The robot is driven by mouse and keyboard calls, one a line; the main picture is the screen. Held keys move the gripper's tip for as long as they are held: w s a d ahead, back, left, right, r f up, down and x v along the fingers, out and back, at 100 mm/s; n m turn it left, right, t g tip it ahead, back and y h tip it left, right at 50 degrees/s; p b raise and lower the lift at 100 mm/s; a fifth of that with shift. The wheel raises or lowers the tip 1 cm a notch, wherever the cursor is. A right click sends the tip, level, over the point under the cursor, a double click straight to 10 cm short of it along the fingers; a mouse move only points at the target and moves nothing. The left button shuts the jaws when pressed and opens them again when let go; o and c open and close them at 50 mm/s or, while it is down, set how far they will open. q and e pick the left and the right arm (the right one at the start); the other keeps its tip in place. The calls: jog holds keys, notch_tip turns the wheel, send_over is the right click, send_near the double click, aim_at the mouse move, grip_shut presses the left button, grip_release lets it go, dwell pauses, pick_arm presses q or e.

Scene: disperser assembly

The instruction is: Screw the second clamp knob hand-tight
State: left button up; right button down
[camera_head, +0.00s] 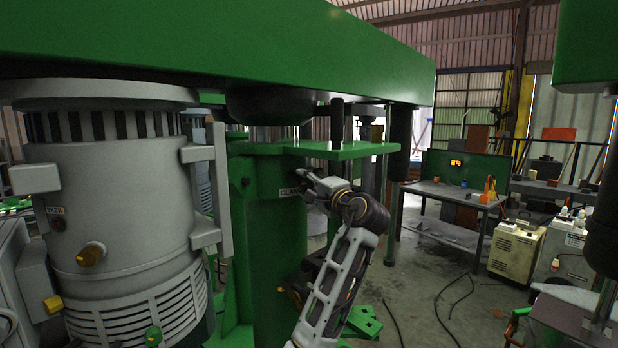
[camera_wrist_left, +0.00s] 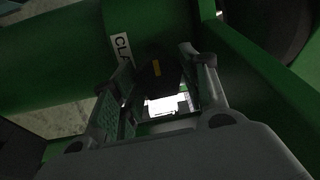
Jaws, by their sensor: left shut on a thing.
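My left gripper (camera_head: 314,182) is at the green column (camera_head: 272,240), beside the white label that begins "CLA" (camera_head: 289,191). In the left wrist view the fingers (camera_wrist_left: 157,66) are shut on a dark clamp knob (camera_wrist_left: 160,86) with a yellow mark on it. The knob sits against the green column, next to the label (camera_wrist_left: 121,48). In the head view the knob is hidden behind the gripper. I cannot tell how tightly it is screwed in. My right gripper is not in view.
A green plate (camera_head: 340,150) juts out just above my left gripper. A large green beam (camera_head: 230,45) spans overhead. A grey motor housing (camera_head: 125,190) stands at left. A workbench (camera_head: 455,193) and boxy units (camera_head: 515,250) stand farther back at right, with open floor before them.

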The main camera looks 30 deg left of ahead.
pick_arm(q)
jog(key=shift+m+p, duration=1.45)
jog(key=shift+m, duration=0.05)
jog(key=shift+m+t+p, duration=0.3)
jog(key=shift+m+p, duration=0.7)
jog(key=shift+p, duration=0.05)
jog(key=shift+h, duration=0.3)
jog(key=shift+f+m+p, duration=0.15)
jog(key=shift+m+p, duration=0.25)
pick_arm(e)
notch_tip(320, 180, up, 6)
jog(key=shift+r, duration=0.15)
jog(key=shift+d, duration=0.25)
pick_arm(q)
jog(key=o, duration=0.9)
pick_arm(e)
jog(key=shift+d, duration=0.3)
pick_arm(q)
jog(key=shift+d, duration=0.15)
